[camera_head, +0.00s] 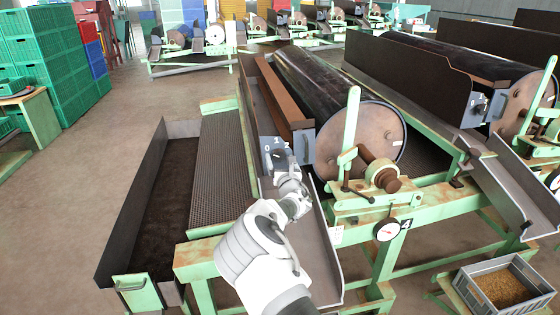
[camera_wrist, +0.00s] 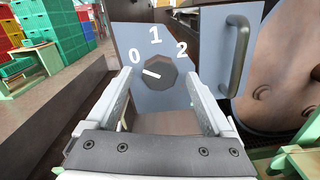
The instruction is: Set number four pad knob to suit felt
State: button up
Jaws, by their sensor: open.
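The pad knob (camera_wrist: 161,75) is a dark, many-sided dial on a grey panel marked 0, 1 and 2. Its white pointer line points left and slightly up, towards the 0. In the head view, the same panel (camera_head: 267,155) is on the end of the machine with the number 4 plate (camera_head: 405,224), and my gripper largely hides the knob. My gripper (camera_head: 288,172) is in front of the panel. In the wrist view its open fingers (camera_wrist: 160,82) stand on either side of the knob, with nothing held; contact cannot be told. No felt setting label is legible.
A grey handle (camera_wrist: 236,55) is close right of the panel. The big drum (camera_head: 375,140), an upright green lever (camera_head: 350,125) and a round gauge (camera_head: 388,230) are right of my arm. A grey crate of grain (camera_head: 466,288) stands at lower right. Open floor lies left.

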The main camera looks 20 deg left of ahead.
jog(key=shift+w+a, duration=0.15)
jog(key=shift+w, duration=0.25)
grip_shut()
dwell(0.4)
